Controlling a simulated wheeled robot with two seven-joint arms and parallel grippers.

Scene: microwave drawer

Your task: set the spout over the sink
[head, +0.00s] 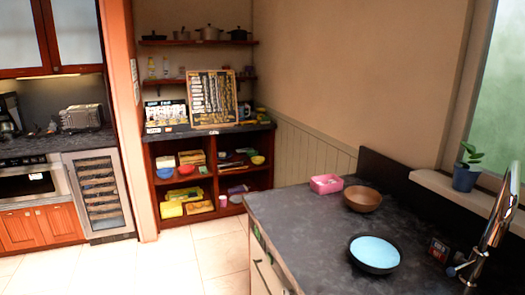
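The faucet (497,212) stands at the right edge of the head view, at the near right of the dark counter. It is shiny metal, with an upright body and a small lever low on its left side. Its upper end is at the picture's right edge, so I cannot tell where the spout points. The sink is not visible in this frame. Neither of my grippers is in view.
The counter (305,230) holds a black dish with light-blue inside (374,252), a brown bowl (362,199) and a pink box (326,184). A potted plant (466,175) stands on the window sill. The tiled floor (165,265) at left is clear.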

